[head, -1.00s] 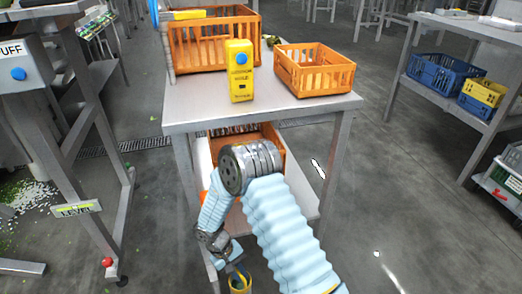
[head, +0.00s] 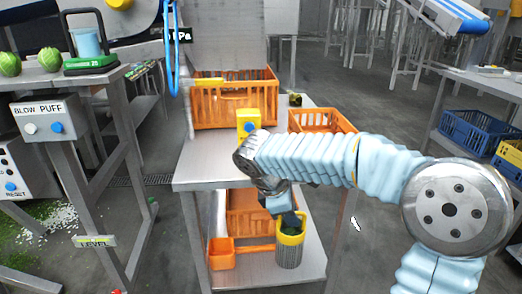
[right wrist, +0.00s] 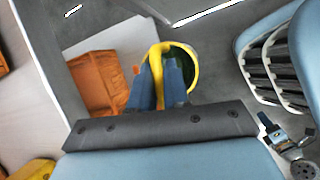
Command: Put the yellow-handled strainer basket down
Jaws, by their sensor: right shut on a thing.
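The yellow-handled strainer basket (head: 289,252), a grey mesh cylinder with a yellow rim, is upright at the lower shelf (head: 312,258) of the metal table. I cannot tell whether its bottom touches the shelf. My right gripper (head: 290,219) reaches down from above and is shut on its yellow handle. In the right wrist view, the handle (right wrist: 156,50) passes between the fingers of the right gripper (right wrist: 163,72), with the rim (right wrist: 188,52) beside them. Green shows inside the basket. My left gripper is not in view.
An orange scoop-like container (head: 221,257) and an orange crate (head: 248,212) share the lower shelf, left of the basket. The tabletop (head: 205,165) above bears orange crates (head: 320,121) and a yellow box (head: 249,122). A grey table leg (head: 335,225) stands close on the right.

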